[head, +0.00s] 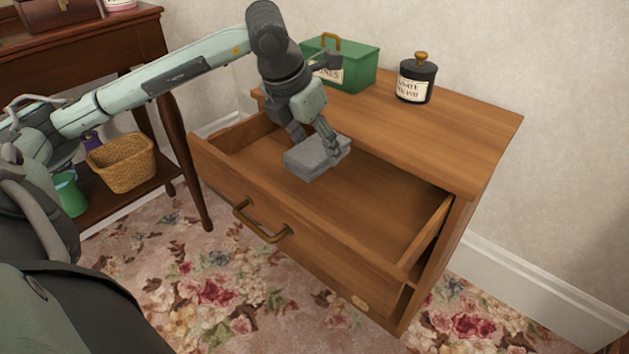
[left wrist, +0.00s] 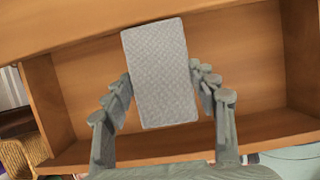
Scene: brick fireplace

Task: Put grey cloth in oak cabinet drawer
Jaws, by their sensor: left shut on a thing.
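The grey cloth (head: 308,160) is a folded block held in my left gripper (head: 328,143). In the left wrist view the cloth (left wrist: 160,72) sits between the two fingers of the left gripper (left wrist: 165,95), which is shut on it. The oak cabinet (head: 470,140) has its top drawer (head: 300,235) pulled open. The cloth is over the open drawer, towards its left half; I cannot tell how far above the drawer floor it is. The visible drawer floor (head: 385,195) is bare. My right gripper is not in view.
A green tin box (head: 362,68) and a black lidded jar (head: 416,82) stand on the cabinet top. A dark wooden table at left holds a wicker basket (head: 122,163) and a green cup (head: 70,196) on its low shelf. Floral carpet (head: 220,290) lies in front.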

